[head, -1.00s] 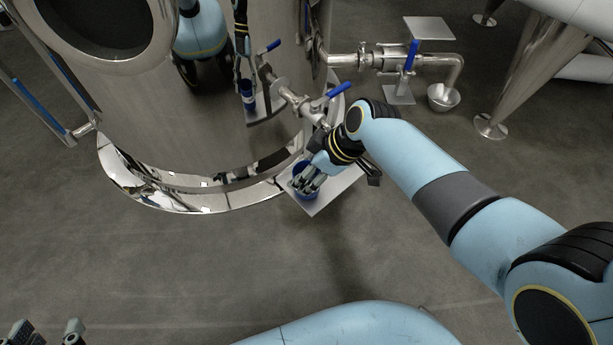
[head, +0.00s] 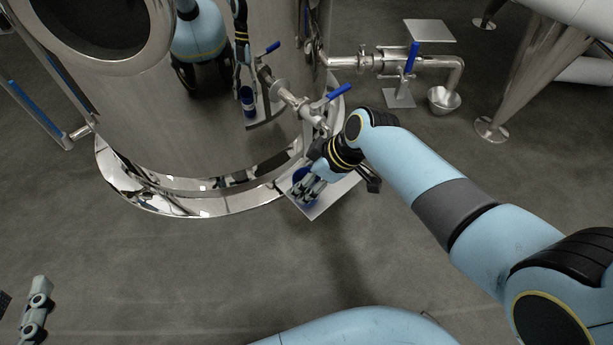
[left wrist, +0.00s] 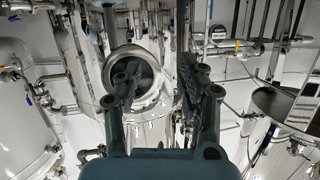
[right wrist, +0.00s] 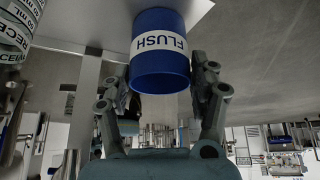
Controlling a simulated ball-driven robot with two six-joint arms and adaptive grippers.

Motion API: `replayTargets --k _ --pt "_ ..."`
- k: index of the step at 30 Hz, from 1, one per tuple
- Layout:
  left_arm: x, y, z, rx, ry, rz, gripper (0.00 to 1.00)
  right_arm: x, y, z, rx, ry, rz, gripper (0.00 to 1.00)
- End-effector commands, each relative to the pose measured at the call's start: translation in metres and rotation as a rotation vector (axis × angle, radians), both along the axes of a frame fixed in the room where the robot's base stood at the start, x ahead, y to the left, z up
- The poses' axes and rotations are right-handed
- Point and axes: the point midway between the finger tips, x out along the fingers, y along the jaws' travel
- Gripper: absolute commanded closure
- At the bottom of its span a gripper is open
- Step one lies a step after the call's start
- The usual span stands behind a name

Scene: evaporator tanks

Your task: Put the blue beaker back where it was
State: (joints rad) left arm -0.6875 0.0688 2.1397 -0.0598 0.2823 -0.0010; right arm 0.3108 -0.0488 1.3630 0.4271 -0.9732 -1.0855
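The blue beaker (head: 298,176) stands on a square grey plate (head: 333,197) below the tank's valve outlet. In the right wrist view the beaker (right wrist: 160,72) appears upside down, with a white band reading FLUSH. My right gripper (head: 312,184) is at the beaker's side and partly hides it in the head view. Its fingers (right wrist: 162,80) are spread, with narrow gaps seeming to show beside the beaker; light contact cannot be ruled out. My left gripper (head: 22,305) is at the lower left, away from the beaker. It is open and empty in the left wrist view (left wrist: 158,88).
The shiny tank (head: 190,130) is close behind the plate and mirrors my arm and the beaker. A valve with a blue handle (head: 339,92) sits just above. Another pipe with a blue-handled valve (head: 411,57) ends over a metal bowl (head: 444,101). The floor in front is clear.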

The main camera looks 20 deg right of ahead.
Motion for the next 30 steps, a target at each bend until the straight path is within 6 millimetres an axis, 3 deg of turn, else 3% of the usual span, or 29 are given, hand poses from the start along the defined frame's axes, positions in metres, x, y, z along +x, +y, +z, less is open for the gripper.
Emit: replayTargets --k 3,18,27,30 --pt "0.0 0.0 0.0 0.0 -0.001 0.0 0.6 0.0 0.0 0.0 0.0 0.0 0.0 0.25" --pt "0.0 0.0 0.0 -0.001 0.007 0.002 0.6 0.0 0.0 0.004 0.0 0.0 0.001 0.25" --pt "-0.052 0.009 -0.053 0.004 0.398 0.043 0.6 -0.008 -0.012 0.035 -0.001 -0.006 0.001 0.25" --pt "-0.041 0.01 -0.046 0.007 0.46 0.05 0.6 -0.021 -0.027 0.033 -0.003 -0.001 0.001 0.25"
